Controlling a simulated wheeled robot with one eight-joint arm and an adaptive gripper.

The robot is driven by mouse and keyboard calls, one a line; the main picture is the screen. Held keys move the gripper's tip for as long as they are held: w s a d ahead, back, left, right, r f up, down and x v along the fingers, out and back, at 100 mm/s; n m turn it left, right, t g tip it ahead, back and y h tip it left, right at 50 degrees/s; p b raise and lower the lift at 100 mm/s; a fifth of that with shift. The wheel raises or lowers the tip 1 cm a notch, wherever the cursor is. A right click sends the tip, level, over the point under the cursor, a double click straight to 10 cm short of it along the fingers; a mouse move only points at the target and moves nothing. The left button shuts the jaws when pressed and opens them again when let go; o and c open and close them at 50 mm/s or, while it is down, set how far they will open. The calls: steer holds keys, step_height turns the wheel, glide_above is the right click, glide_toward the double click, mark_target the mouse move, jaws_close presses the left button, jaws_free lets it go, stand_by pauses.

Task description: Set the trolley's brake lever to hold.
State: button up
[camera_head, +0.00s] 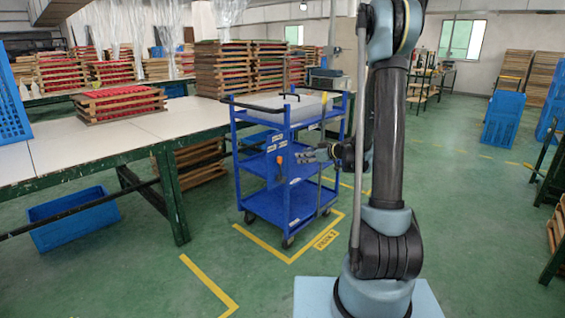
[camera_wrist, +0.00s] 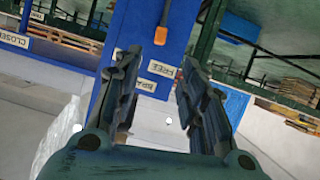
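The blue trolley (camera_head: 262,200) stands upright beside the long table, with a grey box on its top. A small orange handle (camera_head: 280,160) shows on its near side and looks like the brake lever's grip. A blue panel there bears a label (camera_wrist: 161,69) that reads FREE, seen upside down, between my fingertips. My gripper (camera_wrist: 160,62) is open and empty, its fingers pointing at the panel. In the head view my gripper (camera_head: 312,156) is just right of the orange handle; contact cannot be told.
A long white table (camera_head: 60,152) with stacked frames stands left of the trolley. A blue crate (camera_head: 75,218) lies beneath it. Yellow floor lines (camera_head: 258,245) run around the trolley. The green floor in front is clear. A label (camera_wrist: 14,40) reading CLOSED shows in the wrist view.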

mark_target(281, 159)
steer(key=x, duration=1.6)
steer(key=shift+s+a, duration=0.1)
steer(key=shift+a, duration=0.05)
steer(key=shift+c, duration=0.3)
